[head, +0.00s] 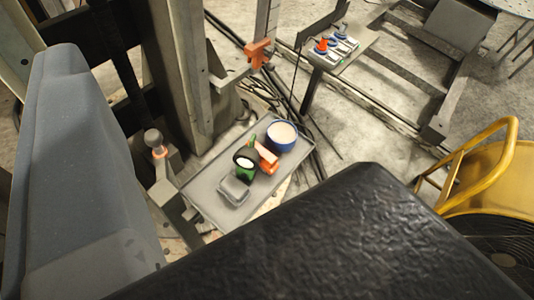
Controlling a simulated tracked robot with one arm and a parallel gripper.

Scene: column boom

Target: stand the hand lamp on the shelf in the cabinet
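A small green and black object with a round black-rimmed pale face, which looks like the hand lamp (244,161), lies on a grey tray (207,199) near the middle of the head view. An orange piece (267,160) is right against it on its right, and a grey box-like object (234,191) is just below it. No cabinet or shelf can be made out. My gripper is not in view, so whether it is open or holding anything does not show.
A blue round container (282,137) stands at the tray's upper right. A large black textured surface fills the bottom and a grey curved panel the left. A metal column (178,70) rises behind the tray. Cables (270,95) lie on the floor.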

